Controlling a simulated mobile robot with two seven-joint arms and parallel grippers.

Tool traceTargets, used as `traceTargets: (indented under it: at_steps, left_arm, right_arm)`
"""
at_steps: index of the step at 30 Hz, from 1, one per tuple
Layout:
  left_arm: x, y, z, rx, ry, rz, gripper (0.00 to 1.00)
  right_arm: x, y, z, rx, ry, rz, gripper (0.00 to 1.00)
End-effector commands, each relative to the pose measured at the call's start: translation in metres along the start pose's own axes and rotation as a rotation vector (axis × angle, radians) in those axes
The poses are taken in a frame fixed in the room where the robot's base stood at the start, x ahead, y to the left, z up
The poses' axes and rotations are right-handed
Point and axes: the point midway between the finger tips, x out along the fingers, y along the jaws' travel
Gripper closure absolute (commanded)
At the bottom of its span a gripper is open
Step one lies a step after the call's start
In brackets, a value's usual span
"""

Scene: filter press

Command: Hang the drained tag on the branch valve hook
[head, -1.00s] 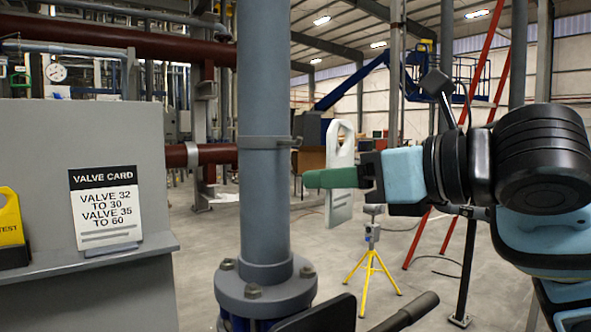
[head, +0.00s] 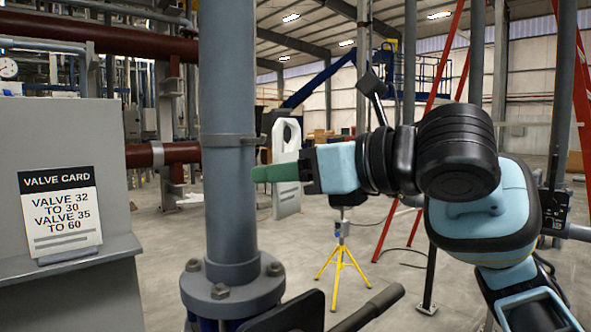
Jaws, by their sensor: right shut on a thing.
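The tag (head: 286,202) is a pale, upright plate with a slot through its top; any writing on it cannot be read. My right gripper (head: 270,173) is shut on it, its green fingers crossing the tag's middle and pointing left at the pipe. A small grey hook (head: 260,140) sticks out right from a band around the grey vertical pipe (head: 228,75). In the picture the tag's top is just right of the hook, with a narrow gap; the difference in depth is hard to tell. My left gripper is not in view.
A bolted flange (head: 232,292) is at the pipe's foot, with a dark bar (head: 370,308) to its right. A valve card (head: 60,213) stands on a grey ledge at left. A yellow tripod (head: 342,262) and red ladder stand behind.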

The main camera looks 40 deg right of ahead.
Motion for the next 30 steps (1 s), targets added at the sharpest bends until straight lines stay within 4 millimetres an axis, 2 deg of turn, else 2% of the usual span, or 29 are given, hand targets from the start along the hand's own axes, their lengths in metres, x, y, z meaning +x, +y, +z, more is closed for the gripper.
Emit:
traceTargets:
  at_steps: [30]
  left_arm:
    - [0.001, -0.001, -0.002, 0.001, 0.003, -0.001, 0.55]
  right_arm:
    - [0.050, -0.013, 0.004, 0.001, 0.000, 0.002, 0.84]
